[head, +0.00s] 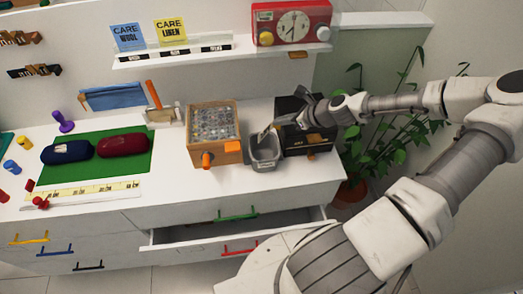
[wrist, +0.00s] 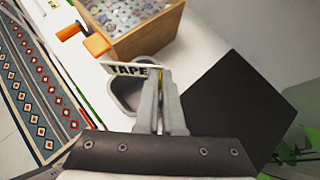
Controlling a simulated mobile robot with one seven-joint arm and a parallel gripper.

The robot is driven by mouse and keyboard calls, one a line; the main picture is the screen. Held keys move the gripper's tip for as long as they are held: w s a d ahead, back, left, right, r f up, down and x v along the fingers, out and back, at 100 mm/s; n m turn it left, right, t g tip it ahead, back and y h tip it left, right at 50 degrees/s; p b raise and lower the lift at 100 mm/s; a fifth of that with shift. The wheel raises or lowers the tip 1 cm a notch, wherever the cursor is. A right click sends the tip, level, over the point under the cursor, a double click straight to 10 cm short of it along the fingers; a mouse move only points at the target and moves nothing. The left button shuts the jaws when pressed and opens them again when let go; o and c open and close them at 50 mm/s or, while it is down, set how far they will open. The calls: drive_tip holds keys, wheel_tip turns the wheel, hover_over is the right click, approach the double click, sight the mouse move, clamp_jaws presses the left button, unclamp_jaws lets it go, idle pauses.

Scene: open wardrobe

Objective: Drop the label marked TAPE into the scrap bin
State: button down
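A white label marked TAPE (wrist: 128,70) is pinched at one end between the fingertips of my gripper (wrist: 160,74) in the wrist view. The label sticks out to the left, over the grey scrap bin (wrist: 122,98). In the head view the scrap bin (head: 265,155) stands on the white top, between a wooden box and a black box. There my gripper (head: 266,131) is at the bin's far rim, pointing down-left; I cannot tell its exact height above the opening. I cannot make out the label in the head view.
The wooden box (head: 215,156) with clear contents and orange parts is close left of the bin. The black box (head: 305,143) is close right, under my arm. An open drawer (head: 200,246) juts out below. A shelf with a red clock (head: 291,22) is above.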

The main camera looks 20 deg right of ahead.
drive_tip(key=shift+f+b, duration=2.6)
drive_tip(key=shift+f, duration=0.25)
drive_tip(key=c, duration=1)
unclamp_jaws()
drive_tip(key=shift+o, duration=0.2)
drive_tip(key=shift+s+r, duration=0.1)
drive_tip(key=v, duration=1.7)
drive_tip(key=shift+s+p, duration=0.15)
drive_tip(key=shift+p, duration=0.2)
